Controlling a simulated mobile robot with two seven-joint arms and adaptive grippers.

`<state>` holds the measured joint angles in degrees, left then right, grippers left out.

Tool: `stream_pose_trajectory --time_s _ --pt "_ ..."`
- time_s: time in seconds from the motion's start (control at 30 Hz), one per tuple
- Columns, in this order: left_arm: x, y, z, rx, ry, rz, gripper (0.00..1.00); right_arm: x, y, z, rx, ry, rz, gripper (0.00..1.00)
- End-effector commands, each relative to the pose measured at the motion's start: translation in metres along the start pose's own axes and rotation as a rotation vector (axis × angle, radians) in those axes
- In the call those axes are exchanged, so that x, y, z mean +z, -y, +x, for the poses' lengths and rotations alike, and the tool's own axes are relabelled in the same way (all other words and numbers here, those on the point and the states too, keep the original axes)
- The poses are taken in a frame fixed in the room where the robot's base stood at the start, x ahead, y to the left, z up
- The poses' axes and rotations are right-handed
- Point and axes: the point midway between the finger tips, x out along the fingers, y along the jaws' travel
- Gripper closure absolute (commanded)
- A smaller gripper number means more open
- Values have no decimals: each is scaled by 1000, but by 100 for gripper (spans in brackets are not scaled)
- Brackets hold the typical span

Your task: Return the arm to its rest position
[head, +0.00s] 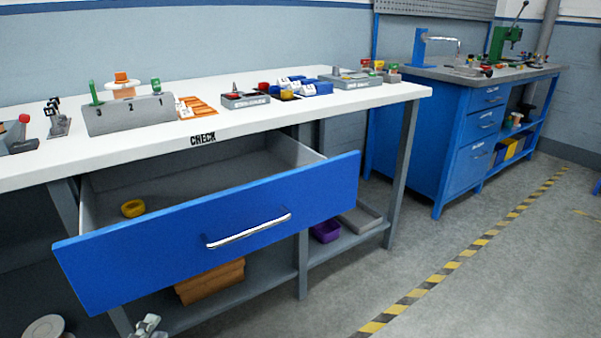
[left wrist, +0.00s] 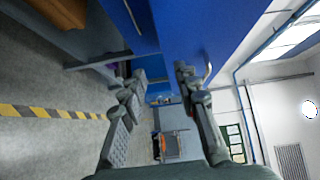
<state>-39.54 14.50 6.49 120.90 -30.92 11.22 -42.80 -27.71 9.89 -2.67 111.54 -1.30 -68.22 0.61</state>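My left gripper (head: 148,326) shows only in part at the bottom left edge of the head view, low in front of the open drawer (head: 225,228). In the left wrist view my left gripper (left wrist: 160,80) has its two grey fingers apart, with nothing between them. The blue drawer front (left wrist: 210,35) shows beyond the fingers there, and I cannot tell how close it is. My right gripper is in neither view.
The drawer stands out from under the white workbench (head: 70,157), with a yellow ring (head: 133,208) inside. A brown box (head: 210,280) and a purple bin (head: 326,231) sit on the lower shelf. A blue cabinet (head: 465,150) stands back right. The floor right of the drawer is clear.

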Motion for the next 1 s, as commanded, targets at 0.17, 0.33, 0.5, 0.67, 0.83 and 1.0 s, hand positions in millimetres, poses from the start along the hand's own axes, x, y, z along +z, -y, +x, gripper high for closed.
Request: stream_pose_trajectory --time_s 0.17,0.33,0.5,0.67,0.83,1.0 --pt "46 -88 0 259 330 -441 69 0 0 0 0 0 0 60" --pt "46 -187 -40 547 697 -875 69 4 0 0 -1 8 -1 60" --pt "17 -242 -87 768 985 -1125 69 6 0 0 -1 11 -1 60" --pt "-1 -259 -111 864 1114 -1206 69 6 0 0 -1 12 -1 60" --pt "-4 -261 -115 878 1134 -1215 69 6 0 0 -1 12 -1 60" --pt "-3 -260 -115 877 1132 -1213 69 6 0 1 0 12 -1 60"
